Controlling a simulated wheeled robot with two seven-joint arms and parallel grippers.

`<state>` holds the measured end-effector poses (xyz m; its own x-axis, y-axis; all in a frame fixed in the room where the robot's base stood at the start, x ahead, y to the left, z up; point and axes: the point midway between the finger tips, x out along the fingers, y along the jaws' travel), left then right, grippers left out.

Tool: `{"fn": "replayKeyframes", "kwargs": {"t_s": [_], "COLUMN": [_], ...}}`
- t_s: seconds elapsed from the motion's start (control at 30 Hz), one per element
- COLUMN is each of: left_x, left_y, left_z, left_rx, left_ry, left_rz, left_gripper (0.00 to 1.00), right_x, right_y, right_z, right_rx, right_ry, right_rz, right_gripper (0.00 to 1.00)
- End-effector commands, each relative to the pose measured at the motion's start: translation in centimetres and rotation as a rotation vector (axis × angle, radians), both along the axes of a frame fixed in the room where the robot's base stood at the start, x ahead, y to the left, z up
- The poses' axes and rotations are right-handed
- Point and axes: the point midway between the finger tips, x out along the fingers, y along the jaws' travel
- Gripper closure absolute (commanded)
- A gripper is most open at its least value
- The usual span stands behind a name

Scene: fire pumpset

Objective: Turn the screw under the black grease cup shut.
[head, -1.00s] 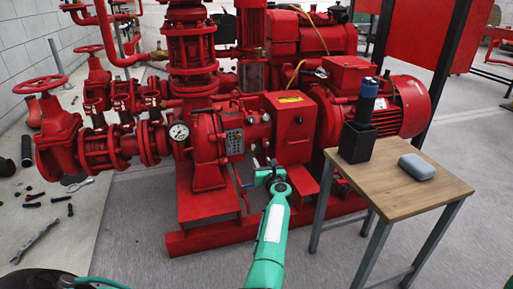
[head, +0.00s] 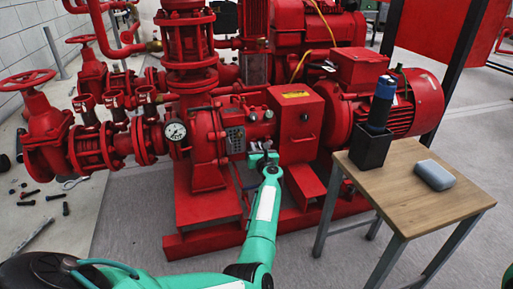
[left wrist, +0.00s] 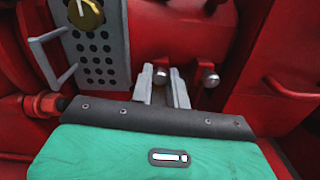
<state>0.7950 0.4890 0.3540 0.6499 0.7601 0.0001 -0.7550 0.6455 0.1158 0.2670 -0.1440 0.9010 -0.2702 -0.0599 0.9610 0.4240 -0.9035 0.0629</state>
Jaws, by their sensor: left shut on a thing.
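My left gripper (head: 263,157) reaches in to the red pump, just right of the grey perforated plate (head: 235,140). In the left wrist view its two pale fingers (left wrist: 162,86) stand close together around a small silver-ended screw (left wrist: 160,76), and they are shut on it. A second, similar silver-ended stub (left wrist: 210,78) sticks out to the right, outside the fingers. I cannot make out a black grease cup for certain in either view. How far the screw is turned cannot be seen. My right gripper is not in view.
The plate with a brass-coloured knob (left wrist: 88,12) and a grey handle (left wrist: 50,58) are close on the left. A red box (head: 297,125) stands right of the gripper. A wooden table (head: 425,205) with a black holder (head: 369,146) and grey case (head: 434,174) is at right.

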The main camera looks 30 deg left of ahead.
Motion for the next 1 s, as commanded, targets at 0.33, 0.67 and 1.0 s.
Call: {"fn": "replayKeyframes", "kwargs": {"t_s": [0.33, 0.67, 1.0], "left_x": [0.0, 0.0, 0.1], "left_y": [0.0, 0.0, -0.1], "left_z": [0.1, 0.3, 0.3], "left_rx": [0.012, 0.119, 0.324], "left_ry": [0.014, 0.143, 0.381], "left_rz": [0.001, 0.001, -0.001], "left_gripper": [1.0, 1.0, 1.0], "right_x": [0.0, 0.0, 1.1], "right_y": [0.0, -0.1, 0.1], "right_z": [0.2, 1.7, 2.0], "right_rx": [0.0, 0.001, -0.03], "right_ry": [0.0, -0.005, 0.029], "right_rz": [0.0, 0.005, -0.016], "right_gripper": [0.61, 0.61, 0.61]}}
